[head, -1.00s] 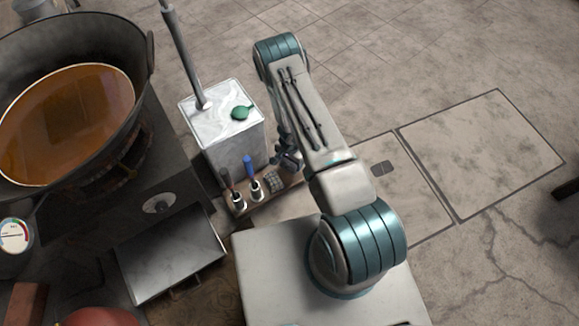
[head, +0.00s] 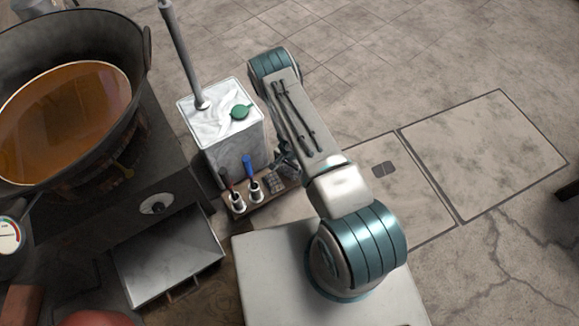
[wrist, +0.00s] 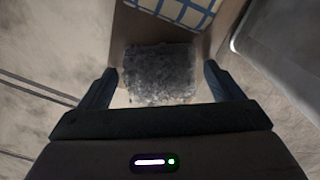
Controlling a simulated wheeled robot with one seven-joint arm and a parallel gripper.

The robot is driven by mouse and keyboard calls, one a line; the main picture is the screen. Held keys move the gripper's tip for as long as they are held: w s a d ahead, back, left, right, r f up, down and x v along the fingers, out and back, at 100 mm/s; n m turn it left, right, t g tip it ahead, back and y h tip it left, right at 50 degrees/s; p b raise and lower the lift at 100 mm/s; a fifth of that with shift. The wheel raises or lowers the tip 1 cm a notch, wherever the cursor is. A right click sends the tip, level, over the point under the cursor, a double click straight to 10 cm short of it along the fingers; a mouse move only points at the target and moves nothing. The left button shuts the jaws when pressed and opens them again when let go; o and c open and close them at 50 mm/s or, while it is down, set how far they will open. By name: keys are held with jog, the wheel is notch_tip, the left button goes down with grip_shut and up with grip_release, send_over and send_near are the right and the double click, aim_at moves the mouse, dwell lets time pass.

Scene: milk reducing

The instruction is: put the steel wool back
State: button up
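The steel wool (wrist: 160,75) is a grey, fuzzy block in the wrist view. It lies between the two fingers of my gripper (wrist: 160,78), with a narrow gap showing on each side. The fingers are spread apart, one left and one right of it. A brown wooden tray (wrist: 122,35) shows around its far side; I cannot tell whether the wool rests fully on it. In the head view, my gripper (head: 285,162) is at the right end of the tray (head: 238,213), partly hidden by my arm. I cannot make out the steel wool there.
A blue-and-white checked cloth (wrist: 180,8) lies just beyond the wool. A white container (head: 228,140) with a green cap stands behind. A large pan (head: 65,115) of brown liquid is left.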

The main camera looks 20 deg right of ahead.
jog(key=shift+r, duration=0.1)
jog(key=a+r+n+y+p, duration=0.2)
jog(key=a+r, duration=0.1)
jog(key=r, duration=1.7)
jog(key=a+r+n+y+p, duration=0.1)
jog(key=a+r+n+p, duration=0.15)
jog(key=r, duration=1.75)
jog(key=s+d+r+n+h, duration=0.1)
jog(key=s+d+r+n, duration=0.1)
jog(key=s+r, duration=0.8)
jog(key=s+d+r+n+t+h, duration=0.1)
jog(key=s+d+r+n+h, duration=0.1)
jog(key=s+r, duration=0.7)
jog(key=shift+s+d+r+n, duration=0.35)
jog(key=shift+s+d+n, duration=0.4)
jog(key=shift+s+d, duration=0.05)
jog(key=shift+a, duration=0.1)
